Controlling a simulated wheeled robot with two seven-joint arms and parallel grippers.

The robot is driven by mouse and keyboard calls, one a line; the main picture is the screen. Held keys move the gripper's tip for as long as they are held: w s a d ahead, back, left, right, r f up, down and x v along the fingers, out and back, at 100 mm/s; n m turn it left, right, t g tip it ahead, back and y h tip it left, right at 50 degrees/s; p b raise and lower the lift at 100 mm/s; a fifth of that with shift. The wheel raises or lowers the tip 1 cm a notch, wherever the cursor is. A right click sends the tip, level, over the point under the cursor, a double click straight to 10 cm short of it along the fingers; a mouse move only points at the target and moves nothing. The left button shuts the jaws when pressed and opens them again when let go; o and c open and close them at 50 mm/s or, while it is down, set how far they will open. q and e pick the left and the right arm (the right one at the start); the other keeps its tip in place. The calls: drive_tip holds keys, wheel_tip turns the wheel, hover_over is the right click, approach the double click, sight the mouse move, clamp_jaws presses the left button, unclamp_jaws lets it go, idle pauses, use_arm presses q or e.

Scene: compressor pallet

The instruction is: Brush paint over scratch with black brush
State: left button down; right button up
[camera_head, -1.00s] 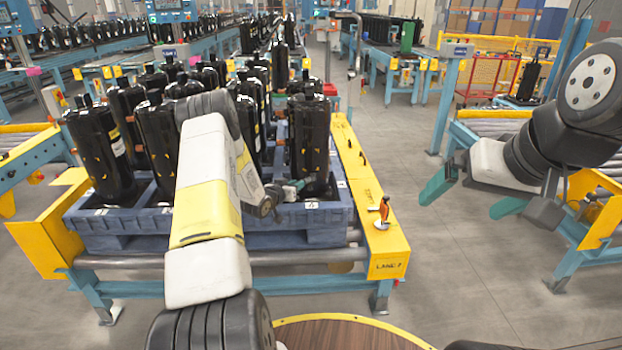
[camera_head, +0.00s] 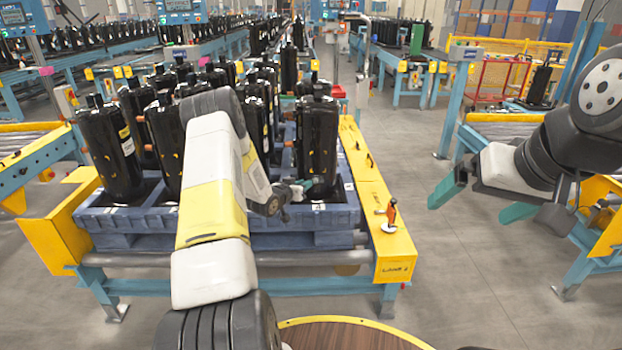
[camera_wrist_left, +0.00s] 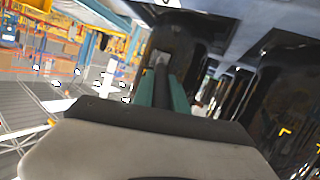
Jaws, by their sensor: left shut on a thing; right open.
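My left gripper (camera_head: 304,187) is low at the front of the right-hand front black compressor (camera_head: 317,145); its teal fingers also show in the left wrist view (camera_wrist_left: 163,80). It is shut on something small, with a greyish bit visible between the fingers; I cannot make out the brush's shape. The fingertips look close to the compressor's dark surface (camera_wrist_left: 192,35), but contact cannot be told. I cannot make out a scratch. My right gripper (camera_head: 470,208) is open and empty, in the air right of the yellow rail.
Several black compressors stand in a blue pallet (camera_head: 255,218) on a roller conveyor. The grey floor (camera_head: 445,270) to the right is clear.

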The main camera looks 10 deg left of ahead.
use_arm(q)
drive_tip(key=shift+a+r, duration=0.1)
drive_tip(key=shift+a, duration=0.25)
drive_tip(key=shift+s+a, duration=0.2)
drive_tip(key=shift+a, duration=0.3)
drive_tip(key=shift+s+a, duration=0.15)
drive_tip(key=shift+a, duration=0.3)
idle(0.5)
drive_tip(key=s+d, duration=0.1)
drive_tip(key=s, duration=0.4)
drive_tip(key=shift+s+d, duration=0.35)
drive_tip(key=shift+s, duration=0.05)
drive_tip(key=shift+s, duration=0.1)
drive_tip(key=s, duration=0.1)
drive_tip(key=s+d, duration=0.1)
drive_tip(key=shift+s, duration=0.35)
